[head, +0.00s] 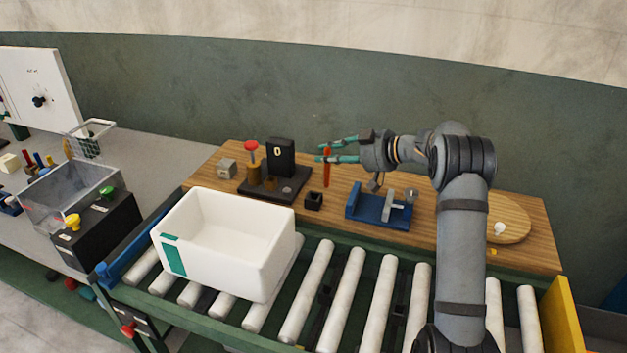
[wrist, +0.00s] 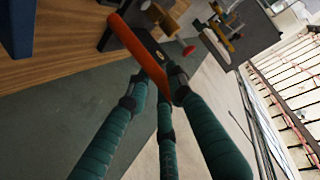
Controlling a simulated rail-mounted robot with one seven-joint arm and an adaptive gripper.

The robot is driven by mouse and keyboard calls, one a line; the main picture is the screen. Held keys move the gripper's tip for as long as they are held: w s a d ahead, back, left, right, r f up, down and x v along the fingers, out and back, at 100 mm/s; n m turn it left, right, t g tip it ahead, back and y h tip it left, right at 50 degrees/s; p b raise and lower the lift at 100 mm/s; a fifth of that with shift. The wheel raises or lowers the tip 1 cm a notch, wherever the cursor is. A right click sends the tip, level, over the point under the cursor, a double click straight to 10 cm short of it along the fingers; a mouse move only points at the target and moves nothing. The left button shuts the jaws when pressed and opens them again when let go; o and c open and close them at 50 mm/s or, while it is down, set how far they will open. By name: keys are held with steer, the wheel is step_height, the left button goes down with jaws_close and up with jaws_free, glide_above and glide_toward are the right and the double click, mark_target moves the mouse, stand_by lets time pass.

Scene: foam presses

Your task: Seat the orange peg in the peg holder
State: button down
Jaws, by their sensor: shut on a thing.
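The orange peg (head: 327,171) hangs upright from my gripper (head: 322,153) in the head view, over the wooden board. In the wrist view the peg (wrist: 137,52) is a long orange bar across the green fingers, and my gripper (wrist: 163,82) is shut on it. A small black square block with a dark opening, apparently the peg holder (head: 313,201), stands on the board. It lies just below and slightly left of the peg's lower end in the head view, with a gap between them. I cannot make out the holder surely in the wrist view.
Left of the holder is a black press (head: 281,158) with a red-knobbed post (head: 251,149). A blue fixture (head: 379,209) is to the right. A white bin (head: 226,246) sits on rollers in front. The board (head: 335,208) is bare between holder and fixture.

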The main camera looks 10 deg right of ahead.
steer(key=w+a+f, duration=0.1)
steer(key=a+f, duration=0.2)
steer(key=f, duration=0.3)
steer(key=shift+a+f, duration=0.15)
steer(key=shift+a, duration=0.2)
steer(key=shift+f, duration=0.1)
steer(key=c, duration=1.5)
jaws_free()
steer(key=shift+f, duration=0.1)
steer(key=shift+c, duration=0.2)
